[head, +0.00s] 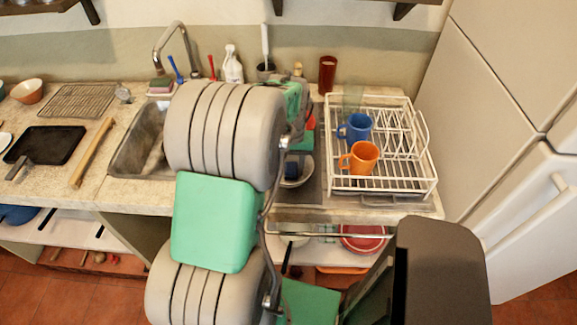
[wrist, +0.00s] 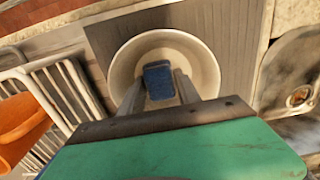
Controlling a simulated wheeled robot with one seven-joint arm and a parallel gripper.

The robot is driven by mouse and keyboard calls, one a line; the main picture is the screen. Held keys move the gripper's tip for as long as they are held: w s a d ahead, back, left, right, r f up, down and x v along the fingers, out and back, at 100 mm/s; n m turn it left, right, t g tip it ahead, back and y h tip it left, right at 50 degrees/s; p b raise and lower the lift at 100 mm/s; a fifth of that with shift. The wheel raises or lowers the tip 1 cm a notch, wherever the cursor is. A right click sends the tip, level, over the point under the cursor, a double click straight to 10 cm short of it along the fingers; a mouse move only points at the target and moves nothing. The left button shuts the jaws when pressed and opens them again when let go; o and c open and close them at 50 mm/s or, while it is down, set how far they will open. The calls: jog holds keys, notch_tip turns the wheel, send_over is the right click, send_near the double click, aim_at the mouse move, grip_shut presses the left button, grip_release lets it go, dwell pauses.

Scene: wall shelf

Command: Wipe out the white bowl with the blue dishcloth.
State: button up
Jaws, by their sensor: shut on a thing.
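The white bowl (wrist: 203,62) stands upright in the middle of the wrist view; in the head view only part of it (head: 306,172) shows behind my arm. The blue dishcloth (wrist: 158,76) looks like a small folded dark-blue pad over the bowl's inside. My gripper (wrist: 160,92) is shut on the dishcloth, with one finger on each side of it. The fingers reach over the near rim into the bowl's outline. I cannot tell whether the cloth touches the bowl's bottom.
The bowl stands on a grey ribbed drainboard (wrist: 243,35). A white dish rack (head: 380,186) with a blue mug (head: 356,127) and an orange mug (head: 360,158) is close on its right in the head view. The sink (head: 135,145) lies to the left, with a faucet (head: 172,35) behind.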

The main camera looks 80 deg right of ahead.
jog(key=shift+d, duration=0.35)
jog(key=shift+d, duration=0.1)
jog(key=shift+w, duration=0.15)
jog(key=shift+w+d, duration=0.1)
jog(key=shift+w, duration=0.15)
jog(key=shift+r, duration=0.15)
jog(key=r+p, duration=0.2)
jog(key=r, duration=0.1)
jog(key=r+p, duration=0.2)
jog(key=r, duration=0.1)
jog(key=r+p, duration=0.2)
jog(key=r, duration=0.1)
jog(key=shift+s+a, duration=0.1)
jog(key=shift+a, duration=0.25)
